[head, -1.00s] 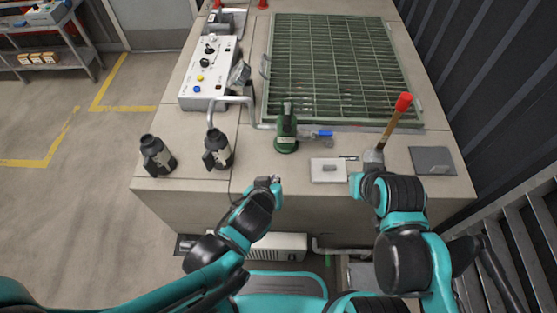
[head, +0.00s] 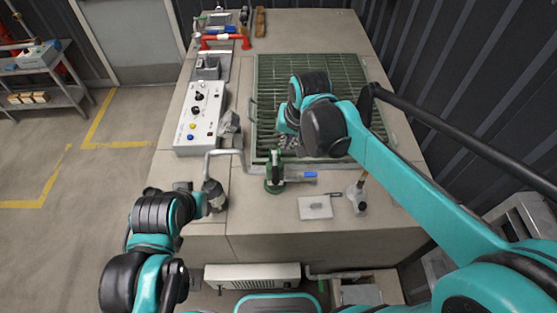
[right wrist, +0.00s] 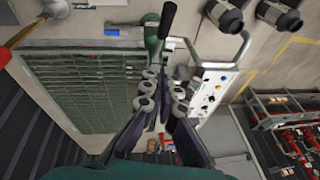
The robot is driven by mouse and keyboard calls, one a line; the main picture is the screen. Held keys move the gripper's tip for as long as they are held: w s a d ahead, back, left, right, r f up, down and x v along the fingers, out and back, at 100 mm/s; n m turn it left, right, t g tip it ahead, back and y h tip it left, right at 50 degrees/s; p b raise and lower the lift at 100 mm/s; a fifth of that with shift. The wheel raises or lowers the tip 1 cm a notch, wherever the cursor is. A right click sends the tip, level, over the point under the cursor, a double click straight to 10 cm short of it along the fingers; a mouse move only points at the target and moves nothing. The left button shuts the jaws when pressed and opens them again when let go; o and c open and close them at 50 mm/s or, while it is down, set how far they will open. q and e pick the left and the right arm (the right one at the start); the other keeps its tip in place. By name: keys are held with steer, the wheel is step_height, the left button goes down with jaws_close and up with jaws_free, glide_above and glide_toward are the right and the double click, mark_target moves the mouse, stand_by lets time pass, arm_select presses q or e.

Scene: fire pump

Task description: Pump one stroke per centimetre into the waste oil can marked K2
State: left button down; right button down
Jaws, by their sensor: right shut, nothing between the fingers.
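The green pump (head: 274,178) stands on the bench top in front of the green grating. Its bent spout pipe (head: 228,152) reaches left. A black can (head: 213,195) stands near the pipe's end; two such cans (right wrist: 222,12) (right wrist: 281,14) show in the right wrist view. I cannot read K2 on either. My right gripper (head: 284,140) is shut and empty, above the grating just behind the pump; its fingers also show in the right wrist view (right wrist: 161,88). My left gripper (head: 198,197) is beside the black can, partly hidden; contact and finger state are unclear.
A control box (head: 200,118) stands left of the green grating (head: 270,75). Red pipework (head: 225,40) stands at the back. A dark wall borders the right.

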steer(key=shift+f, duration=0.15)
steer(key=b, duration=0.2)
glide_above(277, 171)
steer(key=w+d, duration=0.1)
step_height(277, 171, down, 10)
steer(key=shift+s+a+f, duration=0.15)
steer(key=shift+s+f, duration=0.45)
steer(key=shift+f, duration=0.3)
steer(key=shift+s+a+f, duration=0.1)
steer(key=shift+s+f, duration=0.2)
steer(key=shift+f, duration=0.15)
